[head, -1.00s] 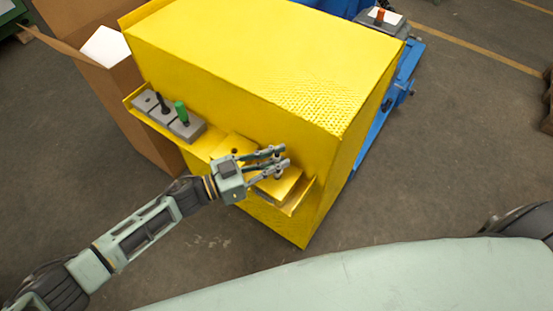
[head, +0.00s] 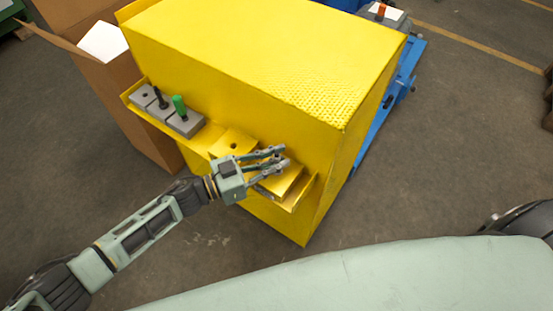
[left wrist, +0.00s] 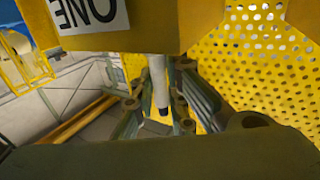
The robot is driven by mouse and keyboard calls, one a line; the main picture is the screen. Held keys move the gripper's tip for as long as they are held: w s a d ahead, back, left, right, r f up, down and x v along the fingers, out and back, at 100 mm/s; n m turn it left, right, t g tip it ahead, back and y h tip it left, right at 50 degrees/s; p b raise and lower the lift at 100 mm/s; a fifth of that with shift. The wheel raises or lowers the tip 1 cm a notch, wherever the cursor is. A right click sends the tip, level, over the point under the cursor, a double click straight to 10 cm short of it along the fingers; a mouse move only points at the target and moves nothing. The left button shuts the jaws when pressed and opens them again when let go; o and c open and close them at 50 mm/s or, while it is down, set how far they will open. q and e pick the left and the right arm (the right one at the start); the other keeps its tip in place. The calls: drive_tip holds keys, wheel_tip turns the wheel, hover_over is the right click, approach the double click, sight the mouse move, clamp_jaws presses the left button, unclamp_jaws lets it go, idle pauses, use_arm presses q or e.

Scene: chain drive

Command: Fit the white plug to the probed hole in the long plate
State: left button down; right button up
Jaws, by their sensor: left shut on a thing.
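My left gripper (head: 283,158) is over the right part of the yellow shelf on the side of the big yellow box. In the left wrist view its fingers (left wrist: 163,112) are closed around the white plug (left wrist: 157,80), a slim white pin with a dark tip. In the head view the plug is not clear behind the fingers. A yellow block with one dark hole (head: 228,138) sits just left of the gripper. Another yellow block (head: 283,183) lies under the fingers, partly hidden. I cannot tell which is the long plate. My right gripper is not in view.
The yellow box (head: 250,60) rises behind the shelf. Grey blocks (head: 186,124) on the shelf's left hold a black pin (head: 160,98) and a green pin (head: 179,106). A cardboard box (head: 125,95) stands at left. A yellow part with a "ONE" label (left wrist: 90,12) is close in the wrist view.

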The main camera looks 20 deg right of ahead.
use_arm(q)
drive_tip(key=shift+f, duration=0.25)
drive_tip(key=c, duration=1.7)
unclamp_jaws()
drive_tip(key=shift+a+f, duration=0.1)
drive_tip(key=a, duration=0.4)
drive_tip(key=s+a, duration=0.1)
drive_tip(key=a, duration=0.6)
drive_tip(key=shift+s+a, duration=0.25)
drive_tip(key=shift+a, duration=0.1)
